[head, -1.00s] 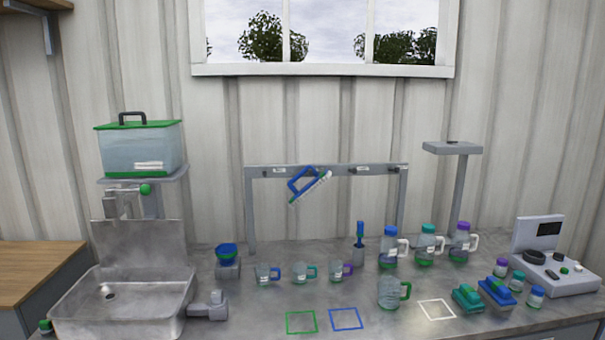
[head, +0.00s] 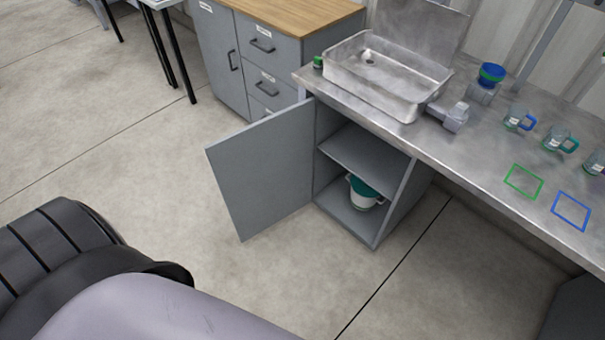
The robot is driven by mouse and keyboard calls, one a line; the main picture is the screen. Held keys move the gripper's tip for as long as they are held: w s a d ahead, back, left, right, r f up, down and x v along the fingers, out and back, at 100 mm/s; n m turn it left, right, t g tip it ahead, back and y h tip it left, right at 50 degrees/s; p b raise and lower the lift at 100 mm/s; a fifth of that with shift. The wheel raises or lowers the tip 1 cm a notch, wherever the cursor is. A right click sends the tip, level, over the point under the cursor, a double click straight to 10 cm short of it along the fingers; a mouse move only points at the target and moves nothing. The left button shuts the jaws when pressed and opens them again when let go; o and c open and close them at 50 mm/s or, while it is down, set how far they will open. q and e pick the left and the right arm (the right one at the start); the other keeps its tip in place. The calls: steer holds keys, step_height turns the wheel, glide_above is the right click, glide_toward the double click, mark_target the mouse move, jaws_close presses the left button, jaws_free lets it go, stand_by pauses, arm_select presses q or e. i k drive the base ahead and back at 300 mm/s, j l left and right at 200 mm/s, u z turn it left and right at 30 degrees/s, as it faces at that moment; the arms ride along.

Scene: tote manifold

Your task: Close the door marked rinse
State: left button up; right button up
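A grey cabinet door (head: 262,168) stands wide open below the sink end of the metal counter. It swings out to the left from the cabinet, and I see no label on the face in view. The open cabinet (head: 388,206) has a shelf (head: 358,160), and a white pot with a green lid (head: 364,192) sits on its floor. Neither gripper is in view. A dark and light grey part of my own body fills the lower left.
The metal counter (head: 480,150) holds a sink (head: 385,85) and several jugs. A wood-topped drawer unit (head: 262,60) stands left of the cabinet. The concrete floor (head: 120,150) before the door is clear.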

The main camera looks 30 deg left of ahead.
mark_target(262, 170)
steer(key=j+z, duration=1)
steer(key=j, duration=0.15)
steer(key=k+j, duration=0.1)
steer(key=j, duration=0.4)
steer(key=j+z, duration=0.1)
steer(key=j, duration=0.4)
steer(key=k+j+z, duration=0.1)
steer(key=j, duration=0.35)
steer(key=k+j, duration=0.2)
steer(key=j, duration=0.3)
steer(key=k+j+z, duration=0.1)
steer(key=j, duration=0.4)
steer(key=k+j, duration=0.15)
steer(key=j, duration=0.3)
steer(key=k+j+z, duration=0.15)
steer(key=j, duration=0.35)
steer(key=k+j, duration=0.1)
steer(key=j, duration=0.35)
steer(key=k+z, duration=0.25)
steer(key=k+l, duration=0.05)
